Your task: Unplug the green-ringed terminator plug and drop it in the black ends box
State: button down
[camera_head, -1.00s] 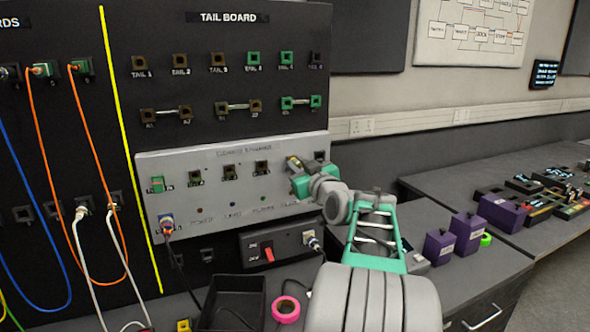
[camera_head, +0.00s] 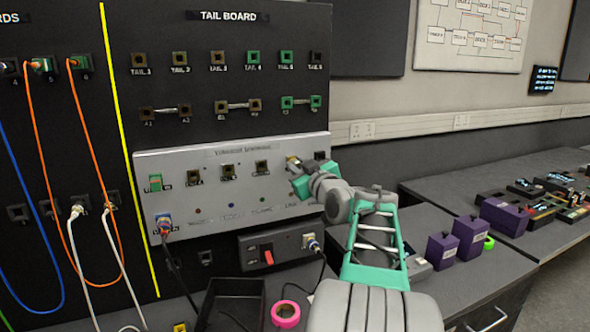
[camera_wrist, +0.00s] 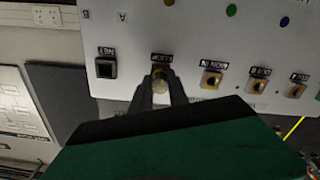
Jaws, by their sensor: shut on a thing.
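A small brass-coloured plug (camera_wrist: 160,85) sits between my gripper's fingers at the grey panel (camera_head: 215,155), in the row of square sockets. No green ring can be made out on it. My gripper (camera_head: 295,166) is shut on this plug; its fingers (camera_wrist: 160,92) also show in the wrist view. I cannot tell whether the plug is still seated in its socket. A green fitting (camera_head: 155,183) is at the panel's left end. An open black box (camera_head: 233,285) stands on the bench below the panel, left of my arm; no label on it is readable.
A blue-ended plug with a dark cable (camera_head: 164,222) is at the panel's lower left. A switch box (camera_head: 280,248) is below the panel. A pink tape roll (camera_head: 286,313) lies right of the black box. Purple blocks (camera_head: 470,232) stand on the right bench. Orange cables (camera_head: 90,140) hang at left.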

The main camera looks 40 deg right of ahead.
jog(key=shift+n+b, duration=0.8)
jog(key=shift+b, duration=0.6)
jog(key=shift+n+b, duration=1.3)
jog(key=shift+b, duration=0.9)
jog(key=shift+r, duration=0.1)
jog(key=shift+n+b, duration=1.1)
jog(key=shift+b, duration=0.5)
jog(key=shift+n+b, duration=0.5)
jog(key=shift+b+v, duration=0.8)
jog(key=shift+v, duration=0.1)
jog(key=shift+b+v, duration=0.85)
jog(key=shift+v, duration=0.6)
